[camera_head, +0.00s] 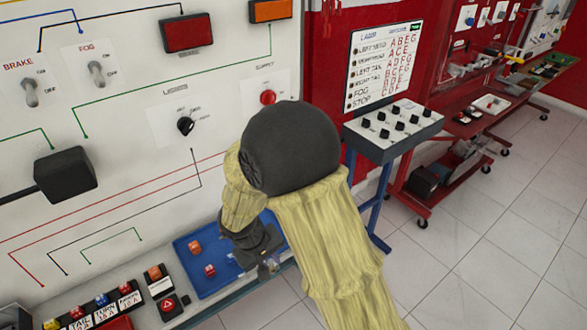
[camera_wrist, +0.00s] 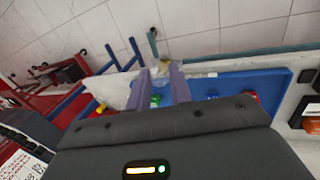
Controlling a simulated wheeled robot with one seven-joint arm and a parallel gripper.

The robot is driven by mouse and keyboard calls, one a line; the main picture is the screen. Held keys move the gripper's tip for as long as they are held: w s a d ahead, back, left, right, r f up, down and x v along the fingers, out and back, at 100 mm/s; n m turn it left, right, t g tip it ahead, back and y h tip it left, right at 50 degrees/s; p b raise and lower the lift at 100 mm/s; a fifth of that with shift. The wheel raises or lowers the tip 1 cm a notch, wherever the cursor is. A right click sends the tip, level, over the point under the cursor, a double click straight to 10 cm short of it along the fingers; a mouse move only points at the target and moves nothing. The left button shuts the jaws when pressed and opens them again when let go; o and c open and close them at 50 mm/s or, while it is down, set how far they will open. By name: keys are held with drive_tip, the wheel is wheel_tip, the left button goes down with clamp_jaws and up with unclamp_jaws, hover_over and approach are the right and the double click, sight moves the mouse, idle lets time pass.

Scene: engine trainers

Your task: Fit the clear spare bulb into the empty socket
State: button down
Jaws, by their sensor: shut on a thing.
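My gripper (camera_head: 266,258) hangs at the front right of the blue tray (camera_head: 207,289), pointing down, its yellow-covered arm above it. Its jaws are shut on a small clear bulb (camera_head: 271,266), which shows at the fingertips just above or beside the tray's edge. The bulb's exact tilt is too small to tell. I cannot pick out the empty socket in either view.
An orange piece (camera_head: 195,247) and a red piece (camera_head: 210,270) lie in the tray. The white wiring panel (camera_head: 130,140) stands behind. A blue-legged switch console (camera_head: 393,130) stands to the right. Tiled floor is open at lower right.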

drive_tip(key=w+d+f+m, duration=0.2)
drive_tip(key=w+d+f, duration=0.1)
drive_tip(key=d, duration=0.5)
drive_tip(key=w+d+f+m+g, duration=0.1)
drive_tip(key=w+d+f+m, duration=0.2)
drive_tip(key=d, duration=0.6)
drive_tip(key=shift+w+d+f+m+g, duration=0.2)
drive_tip(key=shift+w+f+m+g, duration=0.1)
drive_tip(key=shift+w, duration=0.9)
